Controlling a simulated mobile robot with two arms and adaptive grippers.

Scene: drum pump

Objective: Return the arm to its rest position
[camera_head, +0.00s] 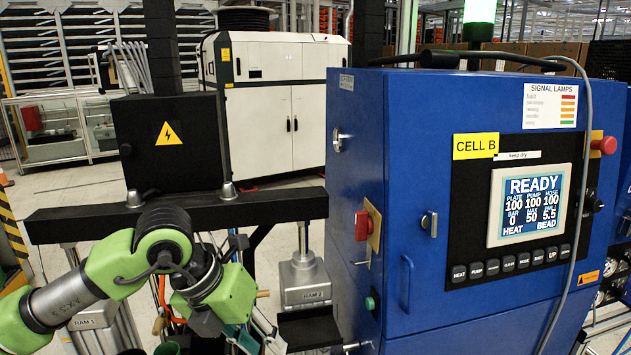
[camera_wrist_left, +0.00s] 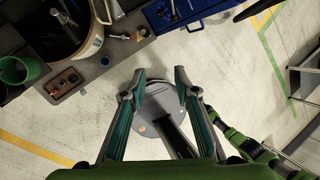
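My left arm (camera_head: 135,262), green and grey, comes in from the lower left of the head view and bends down in front of the dark beam. Its wrist is at the bottom of that view, left of the blue cabinet (camera_head: 362,215), and the fingertips cannot be made out clearly there. In the left wrist view my left gripper (camera_wrist_left: 160,73) is open. Its two fingers are spread apart with nothing held between them. Below them are the floor and a grey round disc (camera_wrist_left: 160,100). My right gripper is in neither view.
The cabinet's screen (camera_head: 529,204) reads READY. A black box (camera_head: 170,143) stands behind the arm.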

